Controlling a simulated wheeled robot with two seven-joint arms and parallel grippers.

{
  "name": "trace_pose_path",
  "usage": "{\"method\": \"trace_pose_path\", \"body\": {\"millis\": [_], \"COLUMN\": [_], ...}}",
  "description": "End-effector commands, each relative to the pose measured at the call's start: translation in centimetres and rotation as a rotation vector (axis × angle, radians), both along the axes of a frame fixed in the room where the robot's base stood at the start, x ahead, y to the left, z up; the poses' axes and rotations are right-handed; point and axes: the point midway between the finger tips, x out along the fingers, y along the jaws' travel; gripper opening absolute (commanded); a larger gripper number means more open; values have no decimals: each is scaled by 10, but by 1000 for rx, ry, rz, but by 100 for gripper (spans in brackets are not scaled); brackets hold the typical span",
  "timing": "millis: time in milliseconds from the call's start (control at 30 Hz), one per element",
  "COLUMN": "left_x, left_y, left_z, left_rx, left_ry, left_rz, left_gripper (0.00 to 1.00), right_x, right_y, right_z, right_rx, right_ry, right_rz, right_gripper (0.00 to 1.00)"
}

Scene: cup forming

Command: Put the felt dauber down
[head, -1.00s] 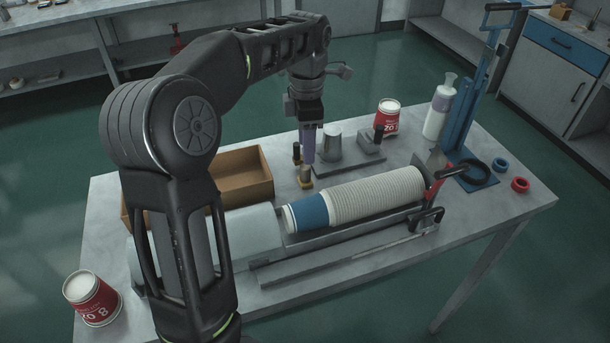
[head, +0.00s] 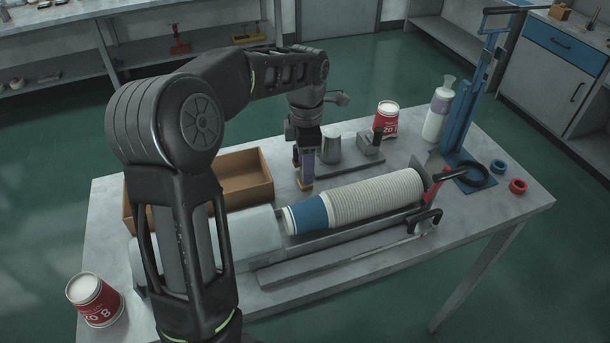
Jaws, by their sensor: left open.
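My left gripper (head: 306,164) points straight down over the table, behind the blue-banded end of the cup stack. Its purple-grey fingers are open. A small tan-and-yellow piece (head: 305,185), likely the felt dauber, shows right at the fingertips, low at the tabletop. The gripper hides most of it, and I cannot tell whether the fingers touch it. A small dark-topped piece (head: 296,156) shows just left of the fingers, partly hidden. My right gripper is not in view.
A white cup stack (head: 375,198) lies in a metal trough in front of the gripper. An open cardboard box (head: 245,178) stands left. A grey cylinder (head: 331,150) and metal block (head: 369,143) stand close right. Red cups, a bottle (head: 437,112) and a blue stand (head: 478,120) are nearby.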

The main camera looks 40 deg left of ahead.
Motion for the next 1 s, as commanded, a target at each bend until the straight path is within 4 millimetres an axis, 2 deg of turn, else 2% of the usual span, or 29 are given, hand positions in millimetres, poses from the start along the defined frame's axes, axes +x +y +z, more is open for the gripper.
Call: {"method": "trace_pose_path", "body": {"millis": [100, 233, 800, 1000], "left_x": [-1, -1, 0, 0], "left_y": [0, 0, 0, 0], "left_z": [-16, -26, -26, -26], "left_rx": [-1, -1, -1, -1], "left_ry": [4, 1, -1, -1], "left_rz": [0, 1, 0, 0], "left_gripper": [49, 49, 49, 33], "right_x": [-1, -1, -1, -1], "right_y": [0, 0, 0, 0], "right_z": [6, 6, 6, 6], "right_rx": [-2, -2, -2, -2], "right_ry": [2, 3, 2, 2], "right_rz": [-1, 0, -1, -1], "right_gripper": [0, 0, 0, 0]}}
